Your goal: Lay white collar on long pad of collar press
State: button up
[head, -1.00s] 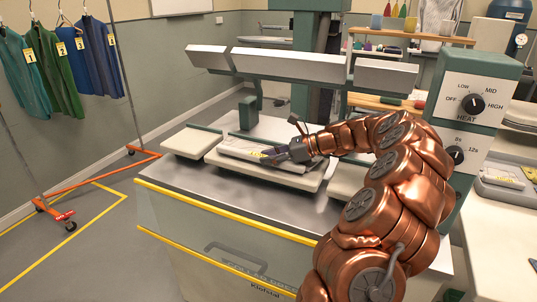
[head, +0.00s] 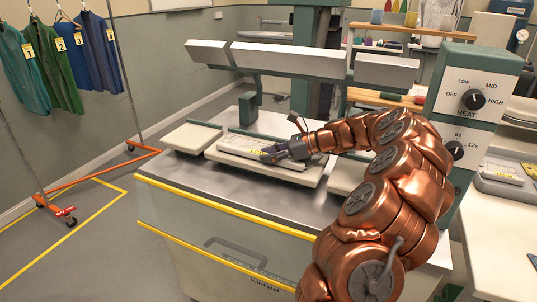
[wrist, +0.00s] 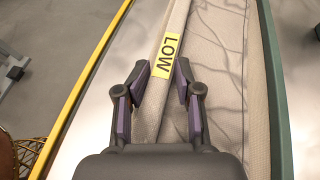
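The long pad (head: 300,178) of the collar press is a pale, wide board at the middle of the machine. A whitish strip, seemingly the white collar (wrist: 153,108), lies along it with a yellow LOW tag (wrist: 167,55). My gripper (wrist: 161,72) is low over the pad in the wrist view, with its two fingers apart on either side of the strip; small gaps show beside it. In the head view my gripper (head: 270,154) is at the pad's top and hides part of the strip. Whether the fingertips touch the pad cannot be told.
Smaller side pads (head: 198,137) flank the long pad. Grey press heads (head: 290,60) hang above and behind it. The control box (head: 482,95) with dials stands at right.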

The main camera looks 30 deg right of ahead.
jog(key=o, duration=0.6)
jog(key=shift+c, duration=0.2)
notch_tip(320, 180, up, 10)
dwell(0.3)
